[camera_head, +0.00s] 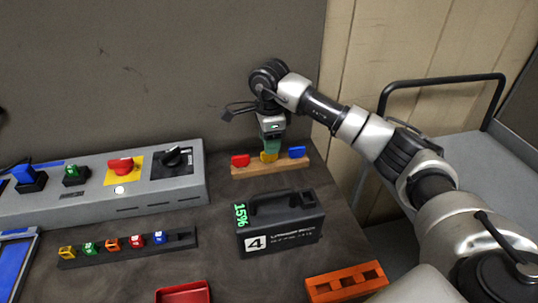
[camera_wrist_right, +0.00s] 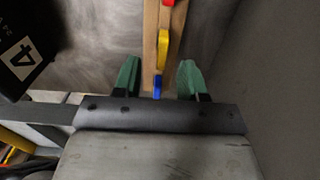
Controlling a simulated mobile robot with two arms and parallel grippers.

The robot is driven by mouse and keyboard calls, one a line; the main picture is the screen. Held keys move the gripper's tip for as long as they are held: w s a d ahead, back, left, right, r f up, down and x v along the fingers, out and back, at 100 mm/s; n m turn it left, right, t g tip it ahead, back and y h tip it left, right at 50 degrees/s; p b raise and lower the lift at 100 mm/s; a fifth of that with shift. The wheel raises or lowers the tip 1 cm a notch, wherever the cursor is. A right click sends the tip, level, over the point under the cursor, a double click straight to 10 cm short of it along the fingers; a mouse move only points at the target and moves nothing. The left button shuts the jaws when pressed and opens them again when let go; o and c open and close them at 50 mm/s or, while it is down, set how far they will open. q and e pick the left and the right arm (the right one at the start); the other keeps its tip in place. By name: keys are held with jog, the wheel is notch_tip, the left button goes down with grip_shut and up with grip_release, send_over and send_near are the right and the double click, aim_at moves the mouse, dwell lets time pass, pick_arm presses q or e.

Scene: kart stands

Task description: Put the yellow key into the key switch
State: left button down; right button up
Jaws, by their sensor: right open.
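The yellow key (camera_head: 268,157) stands in the middle of a wooden rack (camera_head: 284,167), between a red key (camera_head: 240,161) and a blue key (camera_head: 297,152). My right gripper (camera_head: 271,146) is open and points down right at the yellow key, partly covering it. In the right wrist view the green fingertips (camera_wrist_right: 159,68) are apart on either side of the rack strip, with the yellow key (camera_wrist_right: 162,48) just beyond them. Nothing is visibly gripped. A grey control panel (camera_head: 95,205) stands left; I cannot tell which fitting is the key switch. My left gripper is out of view.
The panel carries a red knob (camera_head: 121,165) on a yellow plate and a black rotary knob (camera_head: 172,157). A black box marked 4 (camera_head: 285,240), an orange block (camera_head: 345,284), a red tray (camera_head: 184,292) and a strip of coloured pieces (camera_head: 181,240) lie in front.

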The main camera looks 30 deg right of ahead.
aim_at(265, 158)
notch_tip(265, 158, down, 3)
jog(key=shift+w+f, duration=0.1)
jog(key=shift+f, duration=0.1)
grip_shut()
dwell(0.3)
